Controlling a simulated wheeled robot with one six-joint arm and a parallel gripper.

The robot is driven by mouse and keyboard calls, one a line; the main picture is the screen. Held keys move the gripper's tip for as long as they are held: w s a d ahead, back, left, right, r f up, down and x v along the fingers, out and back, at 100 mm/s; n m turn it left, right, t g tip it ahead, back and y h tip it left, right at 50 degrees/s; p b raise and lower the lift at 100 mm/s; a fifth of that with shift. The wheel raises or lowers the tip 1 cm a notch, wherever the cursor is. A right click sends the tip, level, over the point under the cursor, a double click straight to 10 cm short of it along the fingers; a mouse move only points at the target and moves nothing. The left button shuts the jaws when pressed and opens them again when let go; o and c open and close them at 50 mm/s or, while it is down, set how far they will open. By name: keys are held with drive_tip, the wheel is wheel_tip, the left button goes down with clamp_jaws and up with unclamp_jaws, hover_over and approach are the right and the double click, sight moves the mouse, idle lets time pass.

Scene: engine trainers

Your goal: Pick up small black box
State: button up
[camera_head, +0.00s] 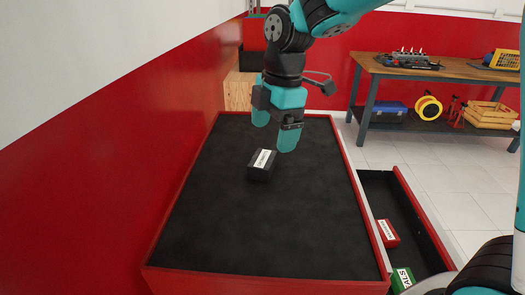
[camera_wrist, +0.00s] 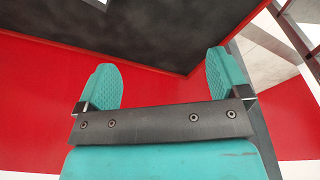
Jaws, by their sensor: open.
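A small black box (camera_head: 261,166) with a white label on top sits on the black top of the red cabinet (camera_head: 260,225) in the head view. My gripper (camera_head: 274,130) is above and beyond the box, with its two teal fingers spread apart and nothing between them. In the wrist view my gripper (camera_wrist: 162,83) is open and empty. The wrist view shows a corner of the black top and red surfaces beyond the fingers.
An open drawer (camera_head: 432,215) at the right holds a red box (camera_head: 388,233) and a green box (camera_head: 402,278). A red wall (camera_head: 130,150) runs along the left. A workbench (camera_head: 450,72) stands at the back right. The rest of the cabinet top is clear.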

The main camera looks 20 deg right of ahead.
drive_tip(key=w+d+n+h+p, duration=0.1)
drive_tip(key=w+d+n+p, duration=0.25)
drive_tip(key=w+n, duration=0.65)
drive_tip(key=m+p, duration=0.1)
drive_tip(key=p, duration=0.3)
approach(263, 158)
wheel_tip(263, 158, down, 6)
drive_tip(key=shift+s+d+r, duration=0.1)
drive_tip(key=shift+r, duration=0.05)
drive_tip(key=shift+w+a+f+p, duration=0.15)
drive_tip(key=shift+f+p, duration=0.55)
drive_tip(key=shift+f, duration=0.65)
drive_tip(key=shift+w+a+f+p, duration=0.15)
drive_tip(key=shift+f+p, duration=0.5)
drive_tip(key=shift+f, duration=0.7)
drive_tip(key=c, duration=1)
